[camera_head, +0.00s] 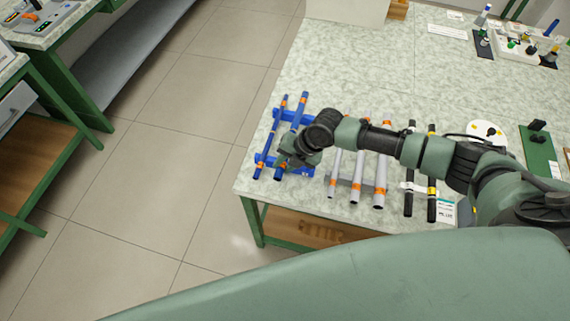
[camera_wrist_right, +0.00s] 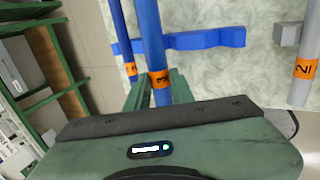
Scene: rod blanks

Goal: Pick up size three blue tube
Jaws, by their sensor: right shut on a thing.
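The size three blue tube (camera_head: 299,107) lies across a blue rack (camera_head: 267,159) near the table's left edge. Its orange band, marked 3, shows in the right wrist view, where the tube (camera_wrist_right: 150,40) runs between the green fingers. My right gripper (camera_head: 289,160) is shut on this tube close to the band and hides part of it in the head view. The tube still appears to be at the rack. A thinner blue tube (camera_head: 272,136) with an orange band lies beside it on the left, apart from the fingers. My left gripper is not in view.
Grey tubes (camera_head: 358,177) with orange bands lie to the right on a grey rack. The table's back middle is clear. Floor lies left of the table edge.

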